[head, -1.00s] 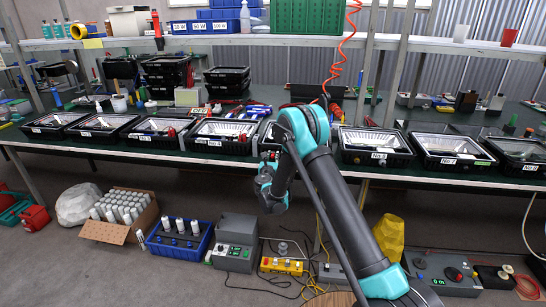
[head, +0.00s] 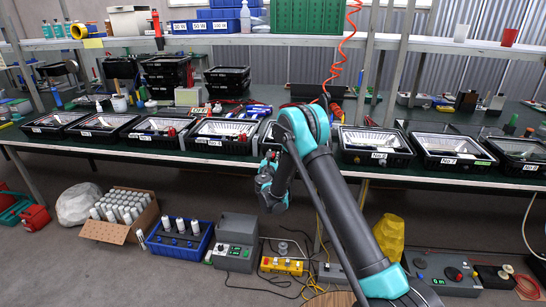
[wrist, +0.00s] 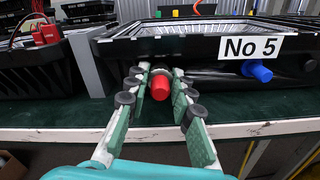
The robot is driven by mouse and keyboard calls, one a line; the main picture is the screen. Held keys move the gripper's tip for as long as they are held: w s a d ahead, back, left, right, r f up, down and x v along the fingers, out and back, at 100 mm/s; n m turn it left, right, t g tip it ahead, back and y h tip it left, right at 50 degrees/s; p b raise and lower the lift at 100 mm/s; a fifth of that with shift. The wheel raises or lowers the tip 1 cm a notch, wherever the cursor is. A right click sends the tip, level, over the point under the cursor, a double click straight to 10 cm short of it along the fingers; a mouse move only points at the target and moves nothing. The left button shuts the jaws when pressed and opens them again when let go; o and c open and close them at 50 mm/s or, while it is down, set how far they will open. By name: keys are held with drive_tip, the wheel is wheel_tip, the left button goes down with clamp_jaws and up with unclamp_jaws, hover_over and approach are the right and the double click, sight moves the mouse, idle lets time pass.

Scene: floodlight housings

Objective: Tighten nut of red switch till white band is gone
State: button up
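The red switch (wrist: 160,86) sticks out of the front of the black floodlight housing labelled No 5 (wrist: 205,47) in the wrist view. A pale ring (wrist: 160,71) shows behind its red cap; I cannot tell if this is the white band or the nut. My gripper (wrist: 159,78) points at the housing, with one finger on each side of the switch. The fingers are apart, and gaps show between them and the red cap.
A blue switch (wrist: 257,71) sits on the same housing, to the right under the label. A dark housing with red connectors (wrist: 45,33) stands at the left. The table edge (wrist: 250,130) runs below the fingers. More housings line the table (head: 376,147).

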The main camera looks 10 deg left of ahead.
drive_tip(key=o, duration=0.5)
drive_tip(key=shift+s, duration=0.2)
drive_tip(key=s, duration=0.7)
drive_tip(key=shift+s+a, duration=0.1)
drive_tip(key=shift+s, duration=0.05)
